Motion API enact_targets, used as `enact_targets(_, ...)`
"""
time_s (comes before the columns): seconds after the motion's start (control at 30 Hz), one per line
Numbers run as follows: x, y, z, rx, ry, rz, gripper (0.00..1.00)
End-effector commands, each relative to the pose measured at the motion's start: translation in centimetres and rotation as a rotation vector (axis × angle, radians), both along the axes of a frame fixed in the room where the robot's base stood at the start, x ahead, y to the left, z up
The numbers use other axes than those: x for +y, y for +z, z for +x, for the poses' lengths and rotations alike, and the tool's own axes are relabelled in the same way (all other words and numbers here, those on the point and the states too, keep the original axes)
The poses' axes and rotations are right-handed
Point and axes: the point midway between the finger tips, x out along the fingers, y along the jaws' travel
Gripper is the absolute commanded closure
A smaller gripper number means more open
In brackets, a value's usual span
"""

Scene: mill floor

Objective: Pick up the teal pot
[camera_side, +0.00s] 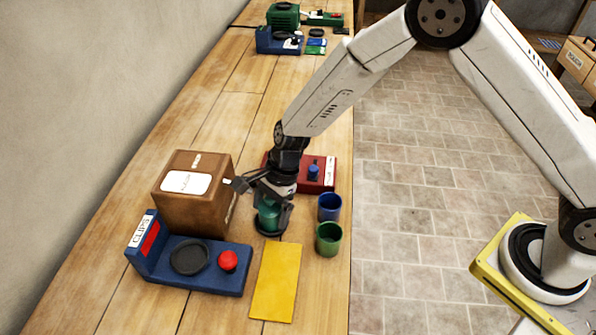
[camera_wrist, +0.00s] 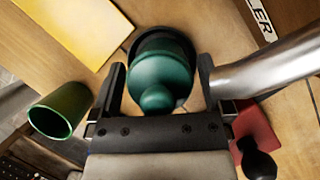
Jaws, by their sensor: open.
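The teal pot (camera_side: 268,217) stands upright on the wooden bench, right under my gripper (camera_side: 270,213). In the wrist view the teal pot (camera_wrist: 160,76) has a round knob on top and a dark rim or base around it. The fingers of my gripper (camera_wrist: 160,92) are spread, one on each side of the pot, with a small gap showing on the sides. Part of the pot is hidden behind the fingers in the side view.
A green cup (camera_side: 329,239) and a blue cup (camera_side: 330,207) stand close on the right. A yellow sheet (camera_side: 276,282) lies in front. A brown box (camera_side: 190,215) and a blue fixture (camera_side: 215,278) with a red button are on the left. A red fixture (camera_side: 328,178) is behind.

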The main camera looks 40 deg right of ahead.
Motion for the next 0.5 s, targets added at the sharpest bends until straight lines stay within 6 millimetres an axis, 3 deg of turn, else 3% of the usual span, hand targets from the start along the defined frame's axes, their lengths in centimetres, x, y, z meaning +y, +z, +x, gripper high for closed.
enact_targets(0.5,0.03,-0.06,0.02,-0.001,0.0,0.0,0.03)
